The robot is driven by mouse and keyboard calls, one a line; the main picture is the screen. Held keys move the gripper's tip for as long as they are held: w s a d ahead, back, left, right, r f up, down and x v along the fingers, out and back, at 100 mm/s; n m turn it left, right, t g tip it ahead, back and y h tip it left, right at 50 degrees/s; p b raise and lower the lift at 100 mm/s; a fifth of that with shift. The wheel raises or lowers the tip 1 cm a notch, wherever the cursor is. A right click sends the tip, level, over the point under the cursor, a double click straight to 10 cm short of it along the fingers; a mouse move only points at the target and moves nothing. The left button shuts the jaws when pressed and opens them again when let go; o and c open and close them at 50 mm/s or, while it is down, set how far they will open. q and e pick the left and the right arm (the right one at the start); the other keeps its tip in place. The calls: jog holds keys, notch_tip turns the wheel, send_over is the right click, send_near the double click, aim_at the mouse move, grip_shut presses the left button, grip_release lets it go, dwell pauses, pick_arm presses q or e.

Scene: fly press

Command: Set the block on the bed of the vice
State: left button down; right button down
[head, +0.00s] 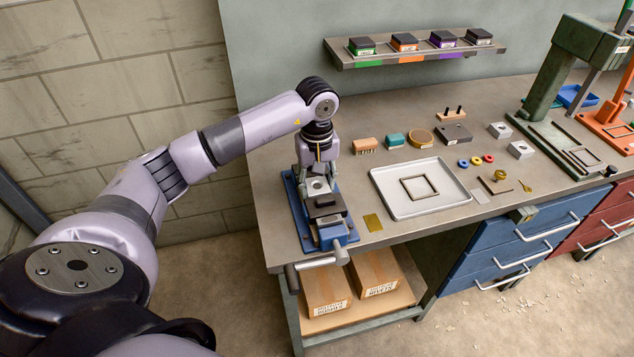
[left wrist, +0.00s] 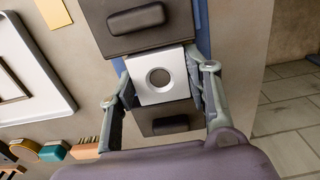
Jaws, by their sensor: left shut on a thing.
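The block (head: 317,185), a pale metal cube with a round hole in its top, sits low at the blue vice (head: 335,232) on the bench's left end. In the left wrist view the block (left wrist: 158,75) shows between the vice's two dark jaw pieces. My left gripper (head: 318,172) points down over the vice and is shut on the block, one finger on each side. The block's underside is hidden, so I cannot tell whether it touches the bed. My right gripper is not in view.
A pale tray (head: 384,188) with a dark square frame lies right of the vice, with a brass plate (head: 373,222) nearby. A green press (head: 545,90) stands beyond. A shelf (head: 415,54) hangs above.

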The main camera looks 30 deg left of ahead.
pick_arm(q)
jog(key=shift+f+b, duration=0.35)
jog(key=shift+b, duration=0.1)
dwell(1.0)
jog(key=c, duration=0.8)
grip_release()
jog(key=shift+o, duration=0.2)
notch_tip(320, 180, up, 12)
jog(key=shift+r, duration=0.1)
